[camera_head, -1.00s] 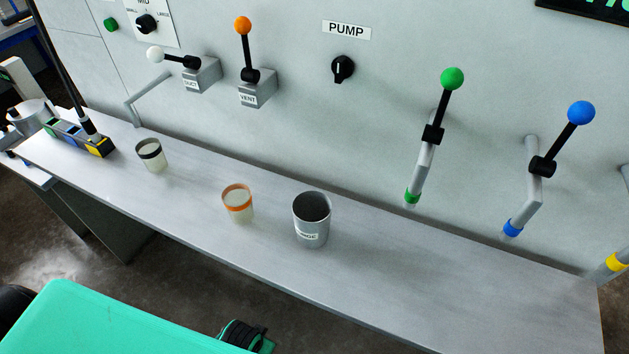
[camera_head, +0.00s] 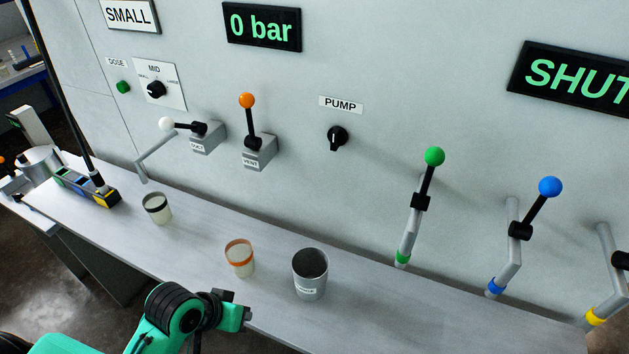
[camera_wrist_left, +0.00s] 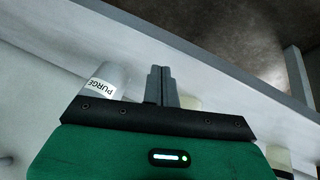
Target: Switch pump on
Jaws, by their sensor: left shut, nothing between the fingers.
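The pump knob (camera_head: 337,138) is a black rotary switch on the pale wall panel, under the PUMP label (camera_head: 341,104). Its pointer stands about upright. My left gripper (camera_head: 240,311) is low in the head view, near the bench's front edge, well below and left of the knob and apart from it. In the left wrist view its fingers (camera_wrist_left: 160,84) are together and empty. The PURGE cup (camera_wrist_left: 103,80) shows beside them there. My right gripper is in neither view.
The PURGE cup (camera_head: 309,274), an orange-banded cup (camera_head: 239,259) and a dark-banded cup (camera_head: 157,208) stand on the bench. Orange (camera_head: 247,101), green (camera_head: 434,157) and blue (camera_head: 550,187) lever knobs project from the wall. The pressure display (camera_head: 262,27) reads 0 bar.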

